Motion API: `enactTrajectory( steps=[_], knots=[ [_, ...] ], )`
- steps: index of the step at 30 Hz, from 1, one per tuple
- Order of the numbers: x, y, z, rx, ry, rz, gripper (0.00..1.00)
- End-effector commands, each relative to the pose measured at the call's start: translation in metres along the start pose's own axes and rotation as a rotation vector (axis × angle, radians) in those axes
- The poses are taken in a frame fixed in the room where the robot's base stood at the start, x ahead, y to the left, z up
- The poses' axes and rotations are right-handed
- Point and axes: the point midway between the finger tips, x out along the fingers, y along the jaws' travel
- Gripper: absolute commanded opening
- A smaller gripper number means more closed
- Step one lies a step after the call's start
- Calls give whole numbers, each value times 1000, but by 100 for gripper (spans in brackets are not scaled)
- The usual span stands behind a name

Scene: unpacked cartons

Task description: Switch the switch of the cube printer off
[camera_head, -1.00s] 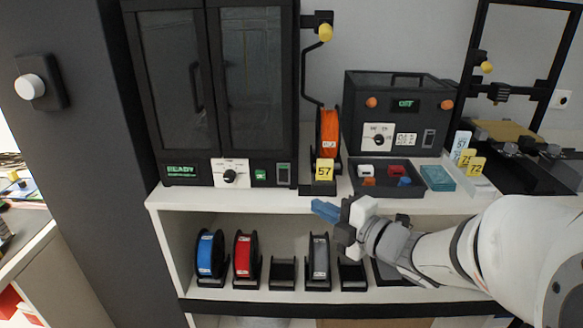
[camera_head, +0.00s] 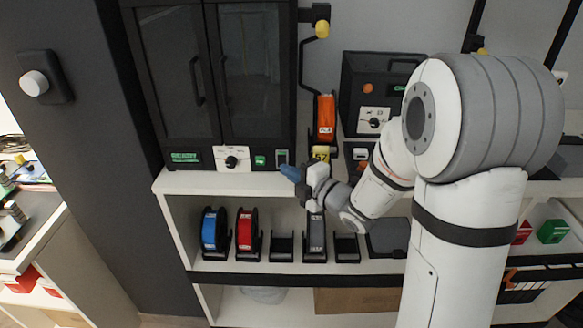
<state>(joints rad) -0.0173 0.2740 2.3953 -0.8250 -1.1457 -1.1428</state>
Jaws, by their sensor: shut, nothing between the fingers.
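The cube printer appears to be the small black box-shaped machine (camera_head: 352,72) on the shelf top at right. Its orange knob (camera_head: 367,88) and white dial plate (camera_head: 374,121) show. My arm covers its right side, including where its rocker switch is, and most of its green display. A tall black two-door machine (camera_head: 215,75) stands left of it, with a lit READY display (camera_head: 186,157) and a switch (camera_head: 282,157) at its lower right. My gripper (camera_head: 289,172) has blue fingers, shut and empty. It appears just below that switch; contact cannot be told.
An orange spool (camera_head: 326,120) with a yellow 57 tag (camera_head: 321,153) stands between the machines. The shelf below holds a blue spool (camera_head: 214,232), a red spool (camera_head: 247,231) and a grey one (camera_head: 316,238). The white shelf top's front edge (camera_head: 215,183) is clear at left.

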Motion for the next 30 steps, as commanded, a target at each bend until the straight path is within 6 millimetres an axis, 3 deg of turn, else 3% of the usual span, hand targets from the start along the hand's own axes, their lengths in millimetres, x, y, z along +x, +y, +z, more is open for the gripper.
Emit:
enactTrajectory(
  steps=[24, 30],
  knots=[
    [11, -9, 11, -46, 1, 47, 0],
    [11, -2, 10, -44, 0, 44, 0]
  ],
)
